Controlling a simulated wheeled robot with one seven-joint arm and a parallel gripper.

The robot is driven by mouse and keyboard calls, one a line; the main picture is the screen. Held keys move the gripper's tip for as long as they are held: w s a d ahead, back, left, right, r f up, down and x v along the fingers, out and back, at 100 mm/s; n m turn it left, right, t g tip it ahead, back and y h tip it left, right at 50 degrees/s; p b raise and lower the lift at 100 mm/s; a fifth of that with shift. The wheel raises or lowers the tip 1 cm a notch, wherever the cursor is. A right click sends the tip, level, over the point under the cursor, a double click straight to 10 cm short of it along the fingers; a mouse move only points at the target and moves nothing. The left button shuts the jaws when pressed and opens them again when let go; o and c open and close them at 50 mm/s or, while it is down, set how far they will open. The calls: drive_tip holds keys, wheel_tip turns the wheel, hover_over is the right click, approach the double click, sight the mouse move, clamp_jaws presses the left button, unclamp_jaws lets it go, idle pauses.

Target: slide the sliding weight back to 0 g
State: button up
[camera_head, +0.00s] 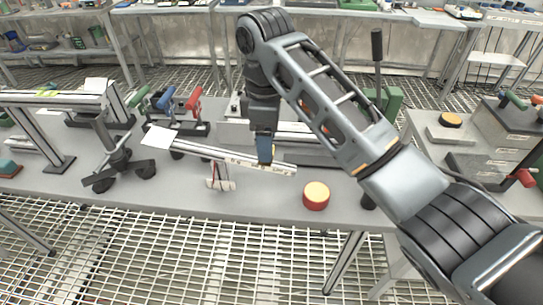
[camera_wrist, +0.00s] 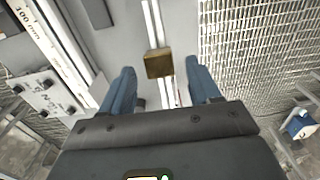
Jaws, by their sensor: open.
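The balance beam (camera_head: 225,157) is a long pale bar on a small stand (camera_head: 219,178), with a white square plate (camera_head: 158,138) at its left end. It slopes down slightly to the right. In the wrist view the beam (camera_wrist: 153,22) runs as a pale double strip down between my fingers. The sliding weight, a brass block (camera_wrist: 158,64), sits across the beam near the fingertips. My gripper (camera_head: 264,150) is over the right part of the beam, pointing down. In the wrist view its blue fingers (camera_wrist: 160,72) are open, one on each side of the weight. In the head view my gripper largely hides the weight.
A red cylinder with a yellow top (camera_head: 316,196) stands right of the beam near the bench's front edge. Green, blue and red handled levers (camera_head: 178,112) stand behind the beam's left half. A black tripod stand (camera_head: 119,160) is left. The grey bench front (camera_head: 185,195) is mostly clear.

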drive_tip(key=shift+f, duration=1.85)
drive_tip(key=shift+c, duration=0.4)
